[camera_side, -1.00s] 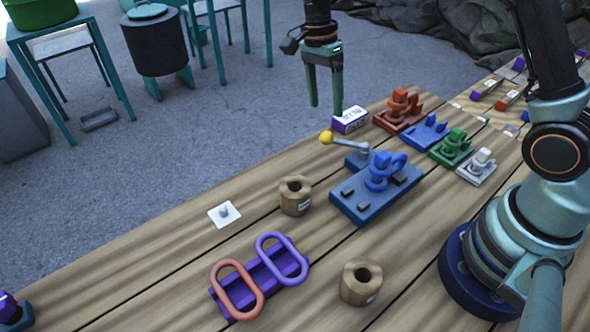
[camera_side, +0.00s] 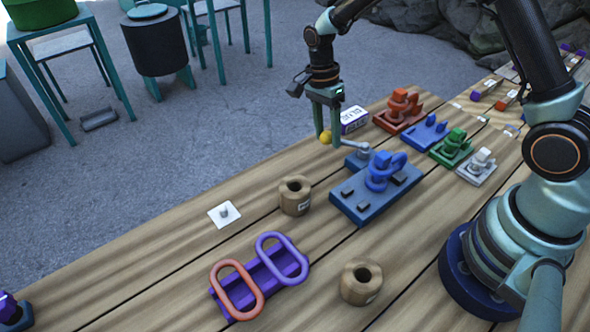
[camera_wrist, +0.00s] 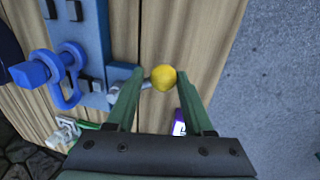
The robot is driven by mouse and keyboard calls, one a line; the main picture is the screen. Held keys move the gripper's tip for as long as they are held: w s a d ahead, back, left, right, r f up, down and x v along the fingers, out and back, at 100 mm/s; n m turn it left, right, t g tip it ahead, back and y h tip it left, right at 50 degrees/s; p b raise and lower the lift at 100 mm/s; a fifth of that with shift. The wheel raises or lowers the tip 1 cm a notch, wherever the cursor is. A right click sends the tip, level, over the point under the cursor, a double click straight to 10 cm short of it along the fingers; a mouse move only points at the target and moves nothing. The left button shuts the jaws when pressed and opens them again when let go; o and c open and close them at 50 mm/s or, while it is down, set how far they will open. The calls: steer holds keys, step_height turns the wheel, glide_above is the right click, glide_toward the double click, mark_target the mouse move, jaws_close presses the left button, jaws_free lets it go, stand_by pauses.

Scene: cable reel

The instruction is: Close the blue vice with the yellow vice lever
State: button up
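The blue vice (camera_side: 362,203) is fixed on the wooden table, with a blue shackle (camera_side: 380,172) on it; it also shows at the left of the wrist view (camera_wrist: 97,35). Its lever is a grey rod ending in a yellow ball knob (camera_side: 326,137), pointing left toward the table's far edge. My gripper (camera_side: 328,136) points down at the knob, with its fingers on either side of it. I cannot tell whether a finger touches the lever rod.
A white and purple box (camera_side: 354,119) stands just behind my gripper. Red (camera_side: 398,112), blue (camera_side: 425,132), green (camera_side: 451,148) and white (camera_side: 476,167) fixtures line the table to the right. A wooden cylinder (camera_side: 295,196) stands left of the vice.

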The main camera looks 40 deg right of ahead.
jaws_close()
steer(key=shift+w+d, duration=0.1)
steer(key=shift+w, duration=0.05)
steer(key=shift+w+d+r+m, duration=0.1)
steer(key=shift+w+d+m, duration=0.15)
steer(key=shift+d+m, duration=0.4)
steer(key=shift+w+d+m, duration=0.2)
steer(key=shift+d+m, duration=0.2)
steer(key=shift+m, duration=0.45)
steer(key=shift+w+d+m, duration=0.15)
steer(key=shift+d+m, duration=0.95)
steer(key=shift+m, duration=0.3)
